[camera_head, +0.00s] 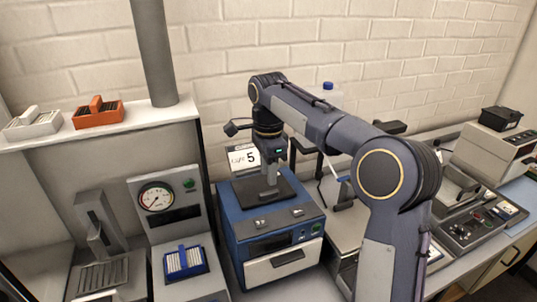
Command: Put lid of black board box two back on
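My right gripper (270,182) points down over a flat black plate or lid (285,187) on top of a blue machine (233,215). Its fingertips are at or just above the black surface. They are too small and dark to show whether they are open, shut or touching it. A small black box (500,118) sits at the far right on a white device. I cannot tell from this view whether it is the black board box two, or whether the plate is its lid. My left gripper is out of view.
A "5" card (243,157) stands behind the blue machine. An orange rack (98,112) and a white rack (34,123) sit on the left shelf. A gauge unit (156,199) stands left of the machine. A control panel (475,225) lies at the right.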

